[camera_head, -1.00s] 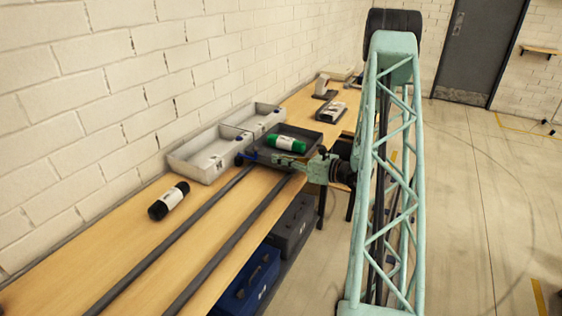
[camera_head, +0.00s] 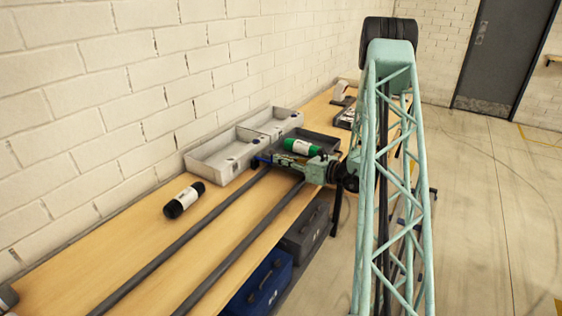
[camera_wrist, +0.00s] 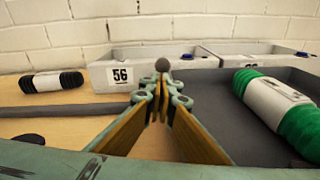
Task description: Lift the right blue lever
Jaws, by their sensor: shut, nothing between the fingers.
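My gripper (camera_wrist: 161,72) is shut and empty, its fingertips together in the middle of the wrist view. In the head view my gripper (camera_head: 268,160) reaches left over the bench, in front of the dark tray. A small blue piece (camera_head: 257,161) shows just past its fingertips, near a dark rail's end. I cannot tell whether it is the right blue lever or whether my fingertips touch it. A dark round knob (camera_wrist: 162,64) shows directly beyond the fingertips in the wrist view. Small blue parts show at a white bin (camera_wrist: 187,56) and farther right (camera_wrist: 301,54).
A white bin marked 56 (camera_wrist: 108,77) stands behind my gripper. A dark tray (camera_wrist: 208,86) holds a green bottle (camera_wrist: 272,104) to the right. A black bottle (camera_head: 184,199) lies left on the wooden bench (camera_head: 120,236). Two dark rails run along the bench. A brick wall stands behind.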

